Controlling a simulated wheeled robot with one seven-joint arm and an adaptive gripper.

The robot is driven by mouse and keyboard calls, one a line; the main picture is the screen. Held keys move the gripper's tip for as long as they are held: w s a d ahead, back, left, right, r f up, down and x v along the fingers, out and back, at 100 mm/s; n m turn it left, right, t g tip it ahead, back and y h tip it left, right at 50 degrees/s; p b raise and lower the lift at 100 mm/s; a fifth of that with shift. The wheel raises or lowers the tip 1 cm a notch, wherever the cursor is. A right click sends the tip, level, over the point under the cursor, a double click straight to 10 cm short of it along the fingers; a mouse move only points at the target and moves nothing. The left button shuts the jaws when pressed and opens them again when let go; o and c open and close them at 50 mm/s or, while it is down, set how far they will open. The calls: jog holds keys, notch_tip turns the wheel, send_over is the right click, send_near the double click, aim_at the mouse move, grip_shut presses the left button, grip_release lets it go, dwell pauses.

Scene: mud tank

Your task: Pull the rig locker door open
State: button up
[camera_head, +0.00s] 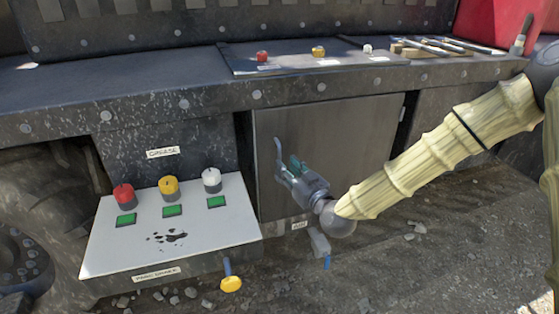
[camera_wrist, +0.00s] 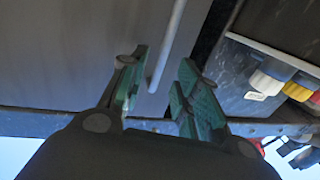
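The rig locker door (camera_head: 340,140) is a flat grey panel under the bench edge in the head view, and it appears shut. Its pale vertical bar handle (camera_head: 278,152) is near the door's left edge. My gripper (camera_head: 289,170) is in front of the door at the handle's lower part. In the wrist view, the handle (camera_wrist: 172,40) comes down between the two green-padded fingers of my gripper (camera_wrist: 163,68). The fingers are apart, with visible space beside the bar. The door (camera_wrist: 75,50) fills the left of that view.
A white panel (camera_head: 100,250) with red, yellow and white knobs juts out left of the door. The bench (camera_head: 150,95) overhangs above, carrying a small knob panel (camera_head: 300,65) and tools (camera_head: 440,45). A yellow-ended lever (camera_head: 231,283) hangs below. Gravelly ground lies in front.

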jog(key=shift+x, duration=2.85)
grip_shut()
